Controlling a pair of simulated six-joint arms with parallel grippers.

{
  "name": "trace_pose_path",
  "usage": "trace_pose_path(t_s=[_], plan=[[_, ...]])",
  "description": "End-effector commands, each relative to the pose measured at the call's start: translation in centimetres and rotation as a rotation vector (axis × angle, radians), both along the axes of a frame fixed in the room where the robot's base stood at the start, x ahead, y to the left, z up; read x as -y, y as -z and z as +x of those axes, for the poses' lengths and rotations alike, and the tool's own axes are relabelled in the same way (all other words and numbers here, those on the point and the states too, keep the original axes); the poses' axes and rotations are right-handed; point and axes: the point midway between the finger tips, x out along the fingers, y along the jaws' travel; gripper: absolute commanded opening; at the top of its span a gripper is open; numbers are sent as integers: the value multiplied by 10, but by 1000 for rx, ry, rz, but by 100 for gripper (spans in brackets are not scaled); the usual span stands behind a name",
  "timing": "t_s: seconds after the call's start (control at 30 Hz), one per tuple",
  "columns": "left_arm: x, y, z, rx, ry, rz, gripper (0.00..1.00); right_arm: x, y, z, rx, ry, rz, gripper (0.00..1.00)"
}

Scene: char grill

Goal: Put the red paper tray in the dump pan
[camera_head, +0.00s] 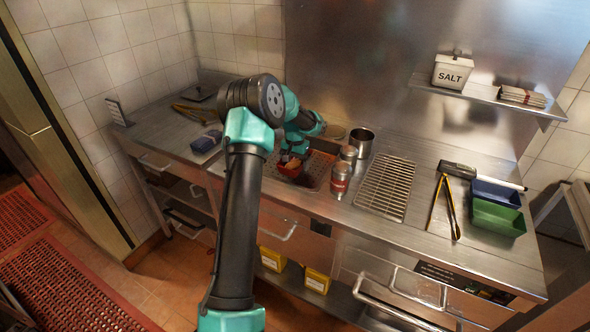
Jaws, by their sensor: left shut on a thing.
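The red paper tray (289,169) is small and dark red, over the left part of the dump pan. My left gripper (291,157) is shut on it, with the arm reaching in from above. The dump pan (319,172) is a shallow metal pan with a perforated bottom, set in the steel counter. The tray overlaps the pan in the camera_head view; I cannot tell whether it touches the bottom. My own arm hides part of the pan's left side. My right gripper is not in view.
A metal shaker (340,181) and a steel container (361,142) stand right of the pan. A wire rack (386,187), tongs (446,206), a green tray (497,217) and a blue tray (495,192) lie farther right. A salt box (452,71) stands on the shelf.

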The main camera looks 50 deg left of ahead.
Motion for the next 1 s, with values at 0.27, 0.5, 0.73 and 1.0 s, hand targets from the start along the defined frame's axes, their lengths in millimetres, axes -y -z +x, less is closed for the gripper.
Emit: trace_pose_path(t_s=[0.27, 0.5, 0.73, 1.0], plan=[[0, 31, 0, -2, 0, -1, 69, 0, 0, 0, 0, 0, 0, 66], [0, 37, 0, 0, 0, 0, 69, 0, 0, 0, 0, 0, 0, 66], [0, 40, 0, -1, 0, 0, 69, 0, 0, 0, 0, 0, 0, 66], [0, 40, 0, -1, 0, 0, 100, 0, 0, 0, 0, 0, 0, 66]])
